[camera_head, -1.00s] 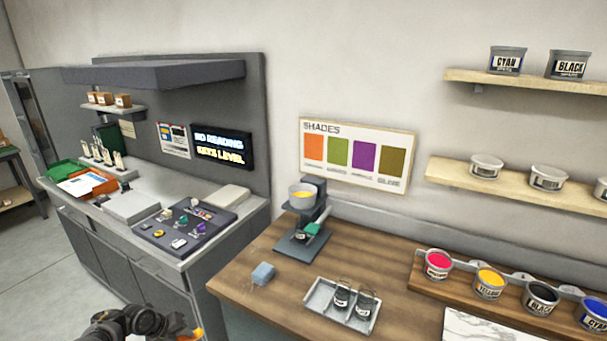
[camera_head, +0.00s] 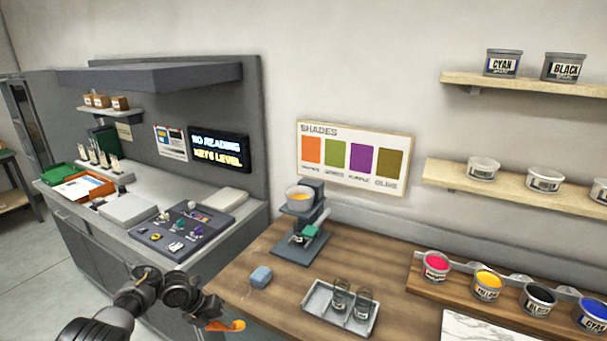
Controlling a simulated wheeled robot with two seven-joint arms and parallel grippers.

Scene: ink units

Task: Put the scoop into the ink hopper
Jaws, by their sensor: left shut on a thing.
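My left gripper (camera_head: 212,312) is low at the left, in front of the wooden table's left corner. It is shut on a small orange thing (camera_head: 228,325), which looks like the scoop; its full shape is hard to make out. The ink hopper appears to be the pale cup (camera_head: 299,205) with yellow-orange inside, on top of a dark stand (camera_head: 297,246) on the table. The stand has a green part (camera_head: 304,233) below the cup. The gripper is apart from the hopper, in front and to its left. My right gripper is not in view.
A blue-grey block (camera_head: 261,276) and a metal tray (camera_head: 350,322) with two small jars stand on the wooden table (camera_head: 385,265). Open ink tins, including a red one (camera_head: 436,262), line the right. A control panel (camera_head: 181,233) lies on the grey counter at left.

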